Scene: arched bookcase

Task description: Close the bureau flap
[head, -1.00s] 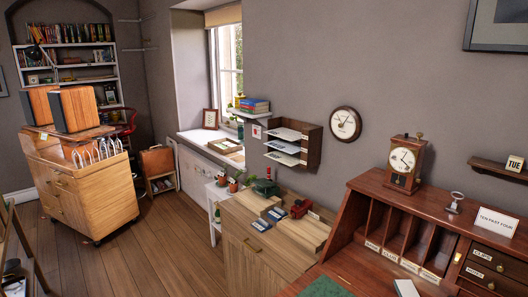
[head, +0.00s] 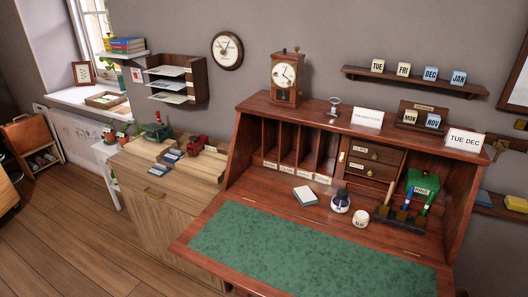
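The bureau (head: 228,161) is dark reddish wood and stands at the centre right of the head view. Its flap (head: 204,220) is lowered and lies open toward me, with a green writing surface (head: 300,252) inlaid in it. Behind the flap, inside the bureau, are a small white and teal block (head: 305,195), an ink bottle (head: 340,202), a white pot (head: 361,218) and a dark pen rack (head: 400,219) with several upright items. These appear to stand behind the green inlay. Neither of my grippers is in view.
A mantel clock (head: 286,78) and white cards (head: 367,117) stand on the bureau top. Wooden floor (head: 75,240) is open at the lower left. A shelf (head: 415,82) hangs above.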

